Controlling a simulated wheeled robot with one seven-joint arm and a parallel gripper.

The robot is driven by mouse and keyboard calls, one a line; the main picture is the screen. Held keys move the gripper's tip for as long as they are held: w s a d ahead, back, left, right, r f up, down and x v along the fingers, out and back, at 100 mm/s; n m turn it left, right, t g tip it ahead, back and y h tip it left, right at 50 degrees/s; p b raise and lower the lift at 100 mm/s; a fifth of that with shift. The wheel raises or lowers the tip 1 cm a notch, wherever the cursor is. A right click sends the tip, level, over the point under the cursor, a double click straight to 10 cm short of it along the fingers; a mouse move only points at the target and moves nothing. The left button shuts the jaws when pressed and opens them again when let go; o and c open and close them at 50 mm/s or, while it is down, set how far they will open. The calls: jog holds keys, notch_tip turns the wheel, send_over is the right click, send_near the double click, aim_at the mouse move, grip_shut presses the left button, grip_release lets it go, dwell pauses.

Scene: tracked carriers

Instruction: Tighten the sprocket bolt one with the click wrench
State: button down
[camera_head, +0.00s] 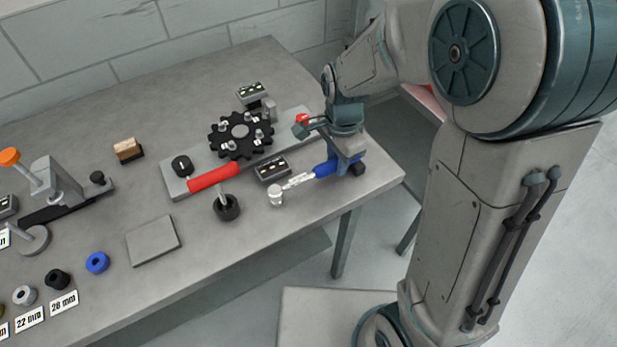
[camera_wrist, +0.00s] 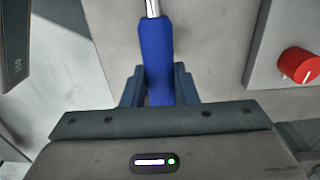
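The click wrench (camera_head: 298,181) has a blue handle, a pale shaft and a silver head at its left end, over the table's right part. My gripper (camera_head: 343,163) is at the handle's right end. In the wrist view the blue handle (camera_wrist: 155,50) lies between the fingers of my gripper (camera_wrist: 159,85), which appear to press on both sides. I cannot tell whether the wrench is lifted. The black sprocket (camera_head: 240,132) lies left of and behind the wrench, with several bolts and small tags on it. The tags are too small to read, so bolt one cannot be told apart.
The sprocket sits on a grey plate (camera_head: 178,187) with a red-handled lever (camera_head: 213,178) and a red knob (camera_head: 301,119). A small dark box (camera_head: 271,168) and a black round piece (camera_head: 227,207) stand near the wrench. Sockets and a clamp occupy the left.

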jog(key=shift+r+p, duration=2.85)
jog(key=shift+r, duration=0.7)
jog(key=shift+f, duration=0.1)
